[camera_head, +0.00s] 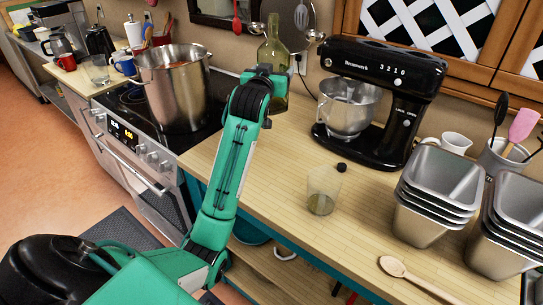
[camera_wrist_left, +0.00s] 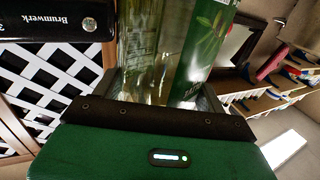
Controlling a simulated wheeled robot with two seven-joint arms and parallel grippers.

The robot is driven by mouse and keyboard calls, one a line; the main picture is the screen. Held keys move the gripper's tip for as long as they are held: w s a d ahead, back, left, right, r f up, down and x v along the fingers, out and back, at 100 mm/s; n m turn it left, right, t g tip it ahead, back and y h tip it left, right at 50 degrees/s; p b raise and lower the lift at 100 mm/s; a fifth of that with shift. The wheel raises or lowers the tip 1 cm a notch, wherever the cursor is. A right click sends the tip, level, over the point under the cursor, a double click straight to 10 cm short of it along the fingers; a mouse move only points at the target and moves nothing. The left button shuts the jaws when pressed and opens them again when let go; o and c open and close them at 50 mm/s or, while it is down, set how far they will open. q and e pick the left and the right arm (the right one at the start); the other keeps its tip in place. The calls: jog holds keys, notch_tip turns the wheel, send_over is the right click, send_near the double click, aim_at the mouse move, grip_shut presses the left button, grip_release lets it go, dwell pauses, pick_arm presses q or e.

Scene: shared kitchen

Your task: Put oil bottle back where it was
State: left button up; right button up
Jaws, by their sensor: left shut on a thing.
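The oil bottle (camera_head: 272,50) is greenish glass and stands upright at the back of the counter, near the wall. My left gripper (camera_head: 266,78) is shut on its body, reaching in from the front. The bottle's base is mostly hidden by the gripper, so I cannot tell whether it touches the counter. In the left wrist view the bottle (camera_wrist_left: 150,45), with a green leafy label, sits between the fingers of the left gripper (camera_wrist_left: 160,98). My right gripper is not in view.
A pot (camera_head: 172,88) stands on the stove to the left. A black stand mixer (camera_head: 385,75) is to the right. A glass with some liquid (camera_head: 322,192) and a black cap (camera_head: 341,167) are in front. Metal tins (camera_head: 437,190) and a wooden spoon (camera_head: 410,275) are further right. Wood between stove and glass is clear.

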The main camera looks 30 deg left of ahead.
pick_arm(q)
jog(key=f, duration=0.5)
jog(key=f+p, duration=0.1)
jog(key=f, duration=0.2)
jog(key=shift+s+a+f, duration=0.1)
jog(key=shift+s+a, duration=0.1)
jog(key=shift+s, duration=0.1)
notch_tip(320, 180, down, 11)
jog(key=p, duration=0.1)
jog(key=shift+f, duration=0.15)
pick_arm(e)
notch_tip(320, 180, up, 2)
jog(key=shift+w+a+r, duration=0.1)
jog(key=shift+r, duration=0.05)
pick_arm(q)
jog(key=shift+f, duration=0.2)
jog(key=o, duration=1.2)
jog(key=shift+o, duration=0.9)
jog(key=shift+d, duration=0.1)
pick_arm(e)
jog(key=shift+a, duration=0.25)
